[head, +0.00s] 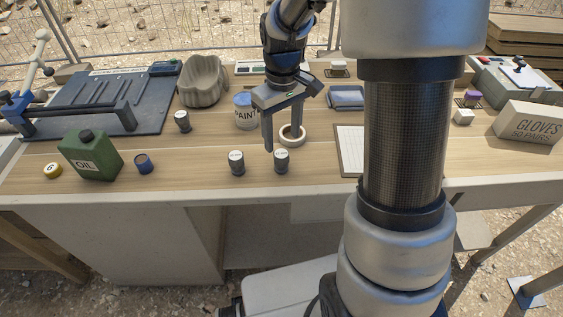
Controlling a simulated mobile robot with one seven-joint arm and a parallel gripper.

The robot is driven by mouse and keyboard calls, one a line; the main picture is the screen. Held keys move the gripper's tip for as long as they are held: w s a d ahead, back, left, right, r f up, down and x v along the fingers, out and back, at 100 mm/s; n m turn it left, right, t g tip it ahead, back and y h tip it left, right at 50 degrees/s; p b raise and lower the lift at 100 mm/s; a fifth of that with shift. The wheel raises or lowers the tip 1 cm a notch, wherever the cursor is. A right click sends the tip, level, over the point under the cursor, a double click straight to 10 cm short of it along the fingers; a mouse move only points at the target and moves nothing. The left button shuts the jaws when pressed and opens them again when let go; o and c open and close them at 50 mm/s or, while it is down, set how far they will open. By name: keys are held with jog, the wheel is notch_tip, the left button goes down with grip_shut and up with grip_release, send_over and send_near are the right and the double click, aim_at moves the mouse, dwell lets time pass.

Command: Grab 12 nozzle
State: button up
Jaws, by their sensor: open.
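Two dark grey cylinders with white labelled tops stand side by side near the front of the bench, a left one (236,163) and a right one (281,162). The print on their tops is too small to read, so I cannot tell which is the 12 nozzle. A similar white-topped cylinder (182,122) stands further left and back. My gripper (286,136) is open and empty, pointing down over the bench. Its nearer finger appears just behind and above the two front cylinders. A cream tape ring (292,136) shows behind and between the fingers.
A green oil can (91,158), a blue-topped cylinder (143,164) and a yellow-topped disc (52,170) stand front left. A glove box (528,124) is at right.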

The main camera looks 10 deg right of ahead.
aim_at(282, 154)
notch_tip(282, 154, down, 10)
jog(key=shift+w+r+b, duration=0.15)
jog(key=shift+r+b, duration=0.05)
jog(key=shift+b, duration=0.55)
jog(key=c, duration=1.1)
jog(key=shift+r, duration=0.1)
jog(key=shift+c, duration=0.2)
